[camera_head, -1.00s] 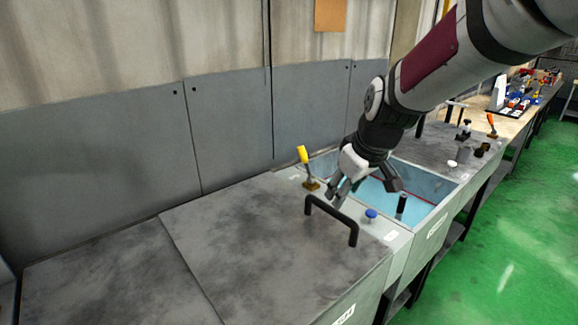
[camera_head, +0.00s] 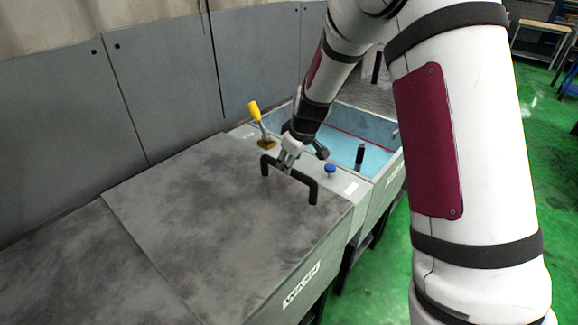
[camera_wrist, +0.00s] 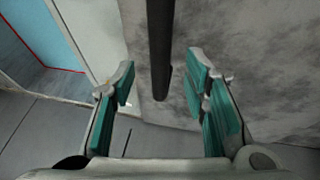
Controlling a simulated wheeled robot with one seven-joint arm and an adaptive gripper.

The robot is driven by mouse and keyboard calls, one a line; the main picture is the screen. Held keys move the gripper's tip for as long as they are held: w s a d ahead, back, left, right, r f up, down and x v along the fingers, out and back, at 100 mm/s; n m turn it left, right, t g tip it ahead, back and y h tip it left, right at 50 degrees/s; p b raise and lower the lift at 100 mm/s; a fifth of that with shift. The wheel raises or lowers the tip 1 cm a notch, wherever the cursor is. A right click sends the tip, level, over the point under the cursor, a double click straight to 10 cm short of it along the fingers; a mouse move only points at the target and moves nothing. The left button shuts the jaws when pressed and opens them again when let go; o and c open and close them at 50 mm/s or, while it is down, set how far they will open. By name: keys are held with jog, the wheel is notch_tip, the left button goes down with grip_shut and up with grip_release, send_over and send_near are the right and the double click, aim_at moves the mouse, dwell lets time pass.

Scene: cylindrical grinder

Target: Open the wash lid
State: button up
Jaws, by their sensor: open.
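The wash lid (camera_head: 205,215) is a mottled grey flat panel, lying closed on the tank with the WASH label on its front. Its black bar handle (camera_head: 300,178) stands near the lid's right edge. My gripper (camera_head: 288,160) is at the handle, toward its far end. In the wrist view the handle (camera_wrist: 160,50) runs between the two green-padded fingers of my gripper (camera_wrist: 160,95). The fingers are open, with a gap on each side of the bar. The head view does not show the fingertips clearly.
An open tank with a blue interior (camera_head: 345,125) lies right of the lid. A yellow-handled lever (camera_head: 256,115), a blue knob (camera_head: 330,169) and a black upright grip (camera_head: 360,155) stand nearby. A grey panelled wall (camera_head: 165,90) rises behind.

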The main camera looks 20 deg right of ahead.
jog(key=shift+x, duration=2.2)
grip_shut()
